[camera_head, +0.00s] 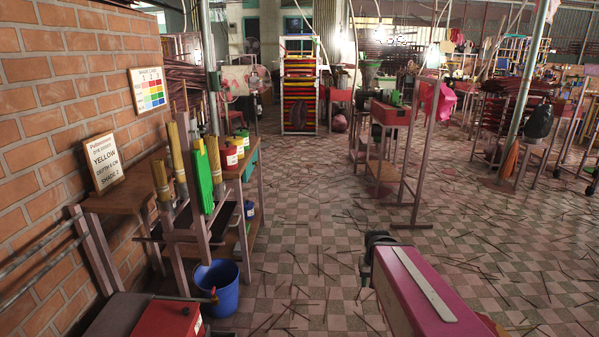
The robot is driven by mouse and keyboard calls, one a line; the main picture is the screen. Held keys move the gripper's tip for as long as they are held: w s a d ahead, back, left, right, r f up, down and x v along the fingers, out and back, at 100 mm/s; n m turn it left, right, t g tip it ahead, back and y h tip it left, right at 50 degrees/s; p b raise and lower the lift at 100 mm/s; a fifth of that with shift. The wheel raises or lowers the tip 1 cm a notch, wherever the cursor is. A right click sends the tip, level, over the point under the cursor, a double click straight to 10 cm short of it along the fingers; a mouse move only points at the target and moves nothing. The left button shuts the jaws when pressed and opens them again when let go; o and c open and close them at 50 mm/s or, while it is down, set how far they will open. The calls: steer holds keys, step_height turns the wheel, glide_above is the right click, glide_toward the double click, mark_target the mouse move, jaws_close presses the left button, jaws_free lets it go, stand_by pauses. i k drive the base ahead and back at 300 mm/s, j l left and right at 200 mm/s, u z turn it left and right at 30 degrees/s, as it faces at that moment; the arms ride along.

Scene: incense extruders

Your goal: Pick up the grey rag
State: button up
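I cannot make out a grey rag for certain in the head view. A small dark, limp-looking shape (326,85) hangs at the right side of the distant colourful rack, but it is too small to identify. My gripper cannot be seen in this view, so its state and what it may hold are hidden.
A pink-red machine housing (422,287) fills the lower right foreground. At left, a bench with bundled sticks (176,153) and paint pots (229,156) stands by the brick wall, a blue bucket (218,288) below. The tiled floor (310,215) is open but strewn with sticks.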

mark_target(237, 251)
steer(key=i+u, duration=0.1)
steer(key=i, duration=0.5)
steer(key=i+l+u, duration=0.1)
steer(key=i, duration=0.5)
steer(key=i+l+u, duration=0.1)
steer(key=i, duration=0.45)
steer(key=i+l+u, duration=0.2)
steer(key=i+u, duration=0.2)
steer(key=i+l+u, duration=0.75)
